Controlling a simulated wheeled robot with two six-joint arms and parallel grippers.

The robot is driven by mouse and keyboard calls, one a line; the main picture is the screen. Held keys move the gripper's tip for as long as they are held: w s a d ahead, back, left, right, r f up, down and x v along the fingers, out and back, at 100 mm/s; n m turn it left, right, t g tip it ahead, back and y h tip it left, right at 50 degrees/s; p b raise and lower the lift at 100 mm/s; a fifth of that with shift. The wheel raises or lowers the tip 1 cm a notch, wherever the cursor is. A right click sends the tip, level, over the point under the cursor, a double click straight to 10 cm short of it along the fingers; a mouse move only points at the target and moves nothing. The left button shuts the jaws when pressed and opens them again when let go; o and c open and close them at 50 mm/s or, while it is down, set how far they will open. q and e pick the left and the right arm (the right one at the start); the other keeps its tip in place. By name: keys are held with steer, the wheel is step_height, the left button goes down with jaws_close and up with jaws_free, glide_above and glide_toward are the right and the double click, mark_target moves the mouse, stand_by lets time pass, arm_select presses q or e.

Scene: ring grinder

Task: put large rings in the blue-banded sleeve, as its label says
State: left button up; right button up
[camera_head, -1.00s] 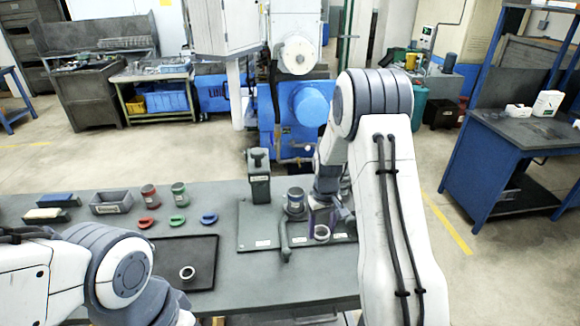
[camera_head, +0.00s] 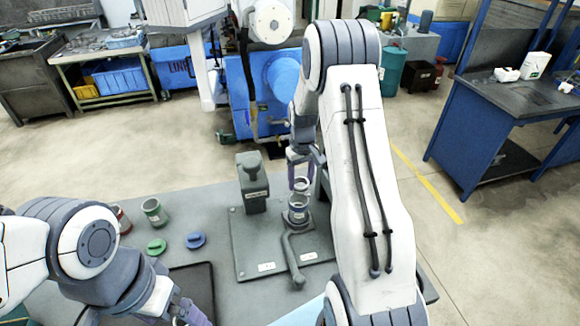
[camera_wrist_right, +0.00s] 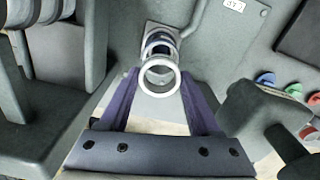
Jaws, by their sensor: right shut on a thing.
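My right gripper (camera_head: 300,172) is shut on a grey metal ring (camera_head: 302,185), upright in the head view above a grey cylinder (camera_head: 297,211) in the clamp fixture. In the right wrist view the ring (camera_wrist_right: 159,76) sits between the purple fingers, with the cylinder (camera_wrist_right: 160,42) behind it. The cylinder seems to carry a bluish band; I cannot tell whether the ring touches it. A green-banded sleeve (camera_head: 154,212) and a partly hidden red-banded sleeve (camera_head: 122,220) stand at the left. My left gripper (camera_head: 188,313) is at the bottom edge, its opening unclear.
A green cap (camera_head: 157,247) and a blue cap (camera_head: 196,240) lie on the table. A grey block (camera_head: 252,183) and a lever handle (camera_head: 292,265) rise from the fixture plate (camera_head: 246,255). A dark tray (camera_head: 207,285) is partly hidden by my left arm.

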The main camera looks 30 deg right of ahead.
steer(key=shift+w, duration=0.25)
steer(key=shift+w+a+f+b, duration=0.1)
steer(key=shift+a+f+b, duration=0.05)
steer(key=shift+f+b, duration=1.9)
steer(key=shift+f, duration=0.7)
steer(key=o, duration=1.5)
steer(key=shift+o, duration=0.3)
steer(key=shift+f, duration=0.1)
